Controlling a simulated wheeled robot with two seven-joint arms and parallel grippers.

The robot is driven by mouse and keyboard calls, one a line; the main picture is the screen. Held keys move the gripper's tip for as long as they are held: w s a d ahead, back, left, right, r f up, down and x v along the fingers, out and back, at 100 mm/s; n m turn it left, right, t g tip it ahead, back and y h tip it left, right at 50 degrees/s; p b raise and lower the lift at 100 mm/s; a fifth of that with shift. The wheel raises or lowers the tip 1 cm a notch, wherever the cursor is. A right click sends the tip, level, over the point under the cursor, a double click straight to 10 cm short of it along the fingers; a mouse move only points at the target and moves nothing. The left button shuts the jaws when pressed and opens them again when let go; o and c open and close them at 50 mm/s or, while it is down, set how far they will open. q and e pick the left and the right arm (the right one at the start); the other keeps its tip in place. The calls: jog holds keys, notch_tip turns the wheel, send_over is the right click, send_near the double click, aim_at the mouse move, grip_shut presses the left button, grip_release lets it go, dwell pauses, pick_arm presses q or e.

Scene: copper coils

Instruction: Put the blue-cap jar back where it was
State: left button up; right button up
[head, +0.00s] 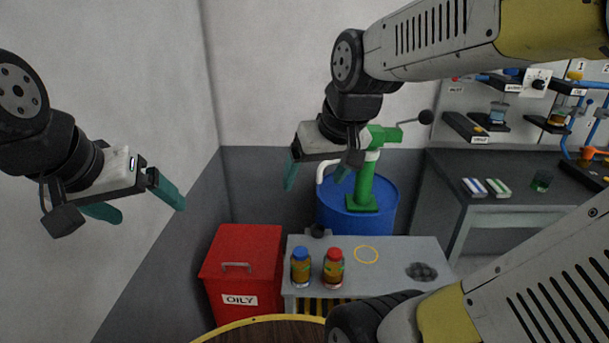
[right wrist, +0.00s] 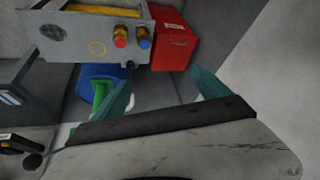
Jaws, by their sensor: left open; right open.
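A blue-cap jar (head: 300,267) with amber contents stands upright at the left end of a grey bench (head: 393,254). A red-cap jar (head: 333,268) stands just to its right. A yellow ring mark (head: 366,254) on the bench top, right of both jars, is empty. In the right wrist view the blue-cap jar (right wrist: 144,40) and red-cap jar (right wrist: 120,38) also show, beside the ring (right wrist: 97,48). My left gripper (head: 145,205) is open and empty, off to the left, away from the bench. My right gripper (head: 318,178) is open and empty, raised above and behind the jars.
A red bin marked OILY (head: 241,271) stands left of the bench. A blue drum (head: 385,208) with a green pump (head: 365,185) stands behind it. A dark pile (head: 421,271) lies at the bench's right. A round wooden table edge (head: 265,330) is in front.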

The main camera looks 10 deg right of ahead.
jog(key=shift+m+t+y, duration=0.3)
jog(key=shift+t+y, duration=0.1)
jog(key=shift+t, duration=0.1)
jog(key=s, duration=0.1)
jog(key=s+r, duration=0.1)
jog(key=s, duration=0.1)
jog(key=s+a, duration=0.1)
jog(key=shift+s+r, duration=0.25)
jog(key=shift+s, duration=0.15)
